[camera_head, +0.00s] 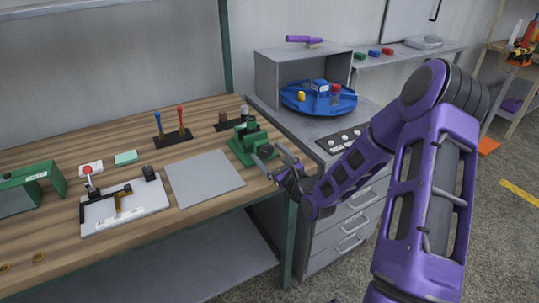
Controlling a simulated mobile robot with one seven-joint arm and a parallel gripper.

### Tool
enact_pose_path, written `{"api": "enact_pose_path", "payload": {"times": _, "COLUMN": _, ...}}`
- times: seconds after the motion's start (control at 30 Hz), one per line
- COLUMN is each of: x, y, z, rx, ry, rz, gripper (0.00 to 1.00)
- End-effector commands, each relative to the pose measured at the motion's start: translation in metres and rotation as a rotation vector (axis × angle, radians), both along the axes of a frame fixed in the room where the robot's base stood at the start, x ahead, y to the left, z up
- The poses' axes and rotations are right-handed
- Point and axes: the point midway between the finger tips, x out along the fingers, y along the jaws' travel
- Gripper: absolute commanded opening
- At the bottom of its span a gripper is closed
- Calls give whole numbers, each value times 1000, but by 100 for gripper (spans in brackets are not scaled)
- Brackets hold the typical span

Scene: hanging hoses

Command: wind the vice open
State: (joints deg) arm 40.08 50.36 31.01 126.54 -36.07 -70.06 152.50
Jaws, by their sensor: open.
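The green vice (246,143) stands near the right front corner of the wooden workbench. Its grey screw and handle (280,156) point to the front right. My gripper (280,177) is open and close to the vice's handle, at the bench's front right edge. My purple arm reaches in from the right. The fingertips are small and dark here, so I cannot tell whether they touch the handle. The gap between the vice's jaws is too small to judge.
A grey plate (204,178) lies left of the vice. A white board with a clamp (124,205) is further left. Red and blue levers (172,137) stand behind. A grey drawer cabinet (345,225) with a blue round tray (318,103) stands right of the bench.

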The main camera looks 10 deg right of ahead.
Motion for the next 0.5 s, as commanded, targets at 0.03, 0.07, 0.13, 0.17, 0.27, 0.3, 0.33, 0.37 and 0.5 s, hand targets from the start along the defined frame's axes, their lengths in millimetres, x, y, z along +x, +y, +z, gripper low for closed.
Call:
{"api": "enact_pose_path", "payload": {"times": 0.03, "x": 0, "y": 0, "z": 0, "rx": 0, "ry": 0, "rz": 0, "gripper": 86}}
{"api": "enact_pose_path", "payload": {"times": 0.07, "x": 0, "y": 0, "z": 0, "rx": 0, "ry": 0, "rz": 0, "gripper": 86}}
{"api": "enact_pose_path", "payload": {"times": 0.13, "x": 0, "y": 0, "z": 0, "rx": 0, "ry": 0, "rz": 0, "gripper": 81}}
{"api": "enact_pose_path", "payload": {"times": 0.17, "x": 0, "y": 0, "z": 0, "rx": 0, "ry": 0, "rz": 0, "gripper": 75}}
{"api": "enact_pose_path", "payload": {"times": 0.27, "x": 0, "y": 0, "z": 0, "rx": 0, "ry": 0, "rz": 0, "gripper": 57}}
{"api": "enact_pose_path", "payload": {"times": 0.3, "x": 0, "y": 0, "z": 0, "rx": 0, "ry": 0, "rz": 0, "gripper": 50}}
{"api": "enact_pose_path", "payload": {"times": 0.33, "x": 0, "y": 0, "z": 0, "rx": 0, "ry": 0, "rz": 0, "gripper": 45}}
{"api": "enact_pose_path", "payload": {"times": 0.37, "x": 0, "y": 0, "z": 0, "rx": 0, "ry": 0, "rz": 0, "gripper": 39}}
{"api": "enact_pose_path", "payload": {"times": 0.5, "x": 0, "y": 0, "z": 0, "rx": 0, "ry": 0, "rz": 0, "gripper": 14}}
